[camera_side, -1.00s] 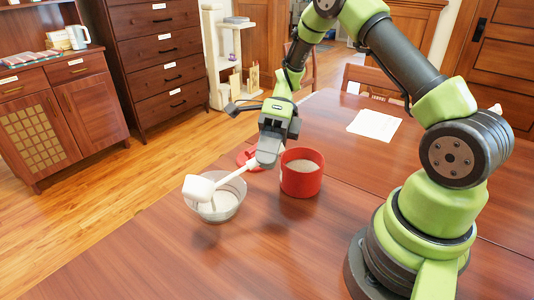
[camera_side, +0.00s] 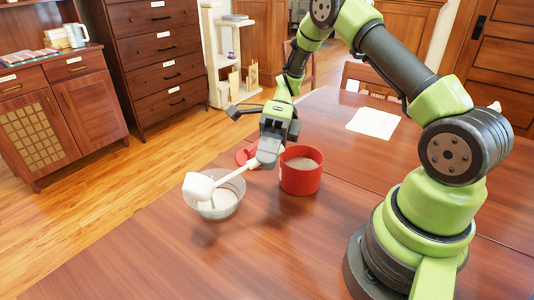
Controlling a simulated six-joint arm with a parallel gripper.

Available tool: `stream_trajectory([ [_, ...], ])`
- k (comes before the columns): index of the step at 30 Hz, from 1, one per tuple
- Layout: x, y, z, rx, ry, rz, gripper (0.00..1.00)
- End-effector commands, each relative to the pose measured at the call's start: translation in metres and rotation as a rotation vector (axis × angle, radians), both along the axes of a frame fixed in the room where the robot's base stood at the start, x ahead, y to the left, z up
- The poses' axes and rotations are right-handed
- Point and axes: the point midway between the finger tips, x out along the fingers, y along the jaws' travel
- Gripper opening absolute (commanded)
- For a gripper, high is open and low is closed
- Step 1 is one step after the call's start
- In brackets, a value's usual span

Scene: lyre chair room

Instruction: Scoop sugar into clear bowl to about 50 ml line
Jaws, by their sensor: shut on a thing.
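My gripper (camera_side: 267,158) is shut on the handle of a white scoop (camera_side: 198,189). The scoop's cup is over the left rim of the clear bowl (camera_side: 232,203) and looks tilted. The clear bowl stands on the table and holds some white sugar (camera_side: 222,199). The cup hides part of the bowl, and the volume lines are too small to read. A red canister (camera_side: 300,180) stands open to the right of my gripper, with sugar (camera_side: 301,164) inside.
A red lid (camera_side: 246,155) lies on the table behind my gripper, partly hidden. A white paper sheet (camera_side: 374,123) lies farther back on the table. The front of the wooden table (camera_side: 230,265) is clear.

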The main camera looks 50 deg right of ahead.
Motion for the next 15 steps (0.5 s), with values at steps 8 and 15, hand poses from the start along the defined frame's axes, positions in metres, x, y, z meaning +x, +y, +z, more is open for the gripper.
stream_trajectory([
  [8,0.0004,-0.0011,-0.0018,0.016,0.005,-0.001,0.0],
  [15,0.0006,-0.0015,-0.0024,0.022,0.006,0.001,0.0],
])
